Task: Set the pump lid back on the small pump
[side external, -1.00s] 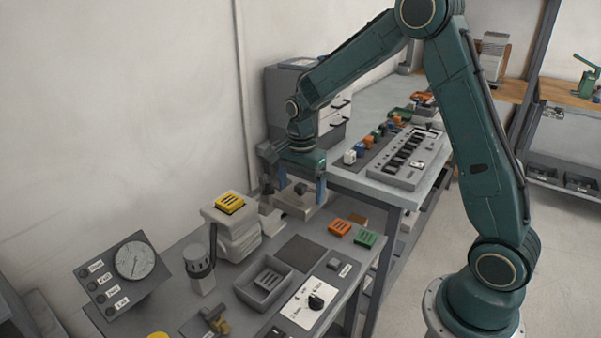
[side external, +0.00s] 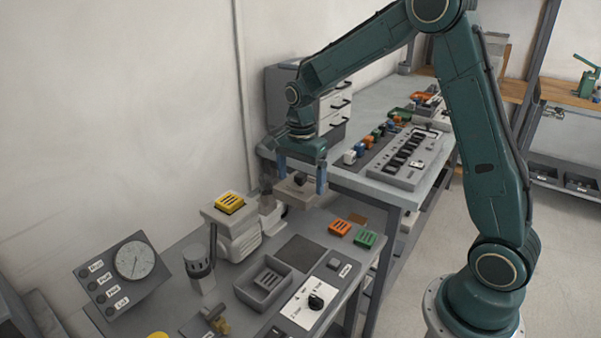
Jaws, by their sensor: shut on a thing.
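My gripper (side external: 301,188) hangs fingers-down over the back of the grey workbench. Its two blue fingers are shut on the pump lid (side external: 294,194), a flat beige-grey plate with a dark knob on top. The lid looks level and appears to hang above the bench surface. A light grey ribbed pump body (side external: 238,239) stands to its left, with a flat plate and a yellow slotted block (side external: 230,203) on top. A smaller light and dark part (side external: 269,207) stands between that body and the lid. I cannot tell for sure which part is the small pump.
A grey open tray (side external: 264,285) and dark mat (side external: 300,253) lie in front. Orange (side external: 340,227) and green (side external: 365,239) blocks lie right. A gauge panel (side external: 127,266) and grey cylinder (side external: 199,268) stand left. A second, higher bench (side external: 350,182) is behind right.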

